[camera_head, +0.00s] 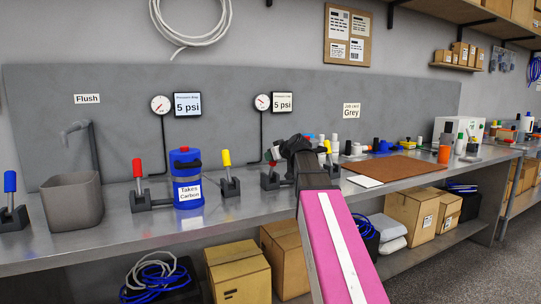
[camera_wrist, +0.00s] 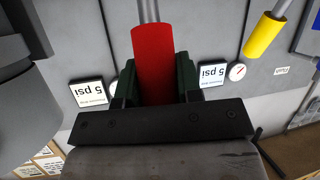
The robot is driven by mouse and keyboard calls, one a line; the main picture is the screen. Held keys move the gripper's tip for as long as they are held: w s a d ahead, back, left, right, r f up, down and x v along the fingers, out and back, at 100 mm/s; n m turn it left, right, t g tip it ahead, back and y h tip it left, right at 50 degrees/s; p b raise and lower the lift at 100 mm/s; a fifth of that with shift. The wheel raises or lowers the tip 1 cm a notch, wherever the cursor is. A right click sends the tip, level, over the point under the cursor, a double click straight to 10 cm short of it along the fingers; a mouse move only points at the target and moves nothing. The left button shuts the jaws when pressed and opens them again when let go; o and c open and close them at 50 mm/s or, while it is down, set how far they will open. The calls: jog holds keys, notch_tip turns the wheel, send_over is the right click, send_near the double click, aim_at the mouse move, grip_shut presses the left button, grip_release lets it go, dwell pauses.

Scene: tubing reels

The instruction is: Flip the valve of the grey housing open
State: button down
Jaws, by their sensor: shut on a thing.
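The grey housing is mostly hidden behind my arm in the camera_head view; a large dark grey body, likely this housing, shows at the left edge of the wrist view (camera_wrist: 20,85). A red valve handle (camera_wrist: 153,45) on a metal stem sits between the green-padded fingers of my gripper (camera_wrist: 155,88). My gripper is shut on it. In the camera_head view my gripper (camera_head: 276,157) is at the left of the housing's place, and a yellow-handled lever (camera_head: 328,148) stands to its right. The handle's exact tilt cannot be told.
A blue housing (camera_head: 187,190) labelled "Takes Carbon" stands to the left, between red (camera_head: 137,167) and yellow (camera_head: 226,158) levers. A grey bin (camera_head: 72,203) and a blue lever (camera_head: 10,182) are farther left. Both gauge displays read 5 psi. A brown mat (camera_head: 398,170) lies right.

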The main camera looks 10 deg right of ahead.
jog(key=shift+s+d+f+t, duration=0.1)
jog(key=shift+s+t, duration=0.2)
jog(key=shift+s, duration=0.05)
dwell(0.3)
jog(key=c, duration=0.8)
grip_release()
jog(key=shift+s, duration=0.1)
jog(key=v, duration=1)
jog(key=shift+s+d, duration=0.25)
jog(key=shift+s, duration=0.05)
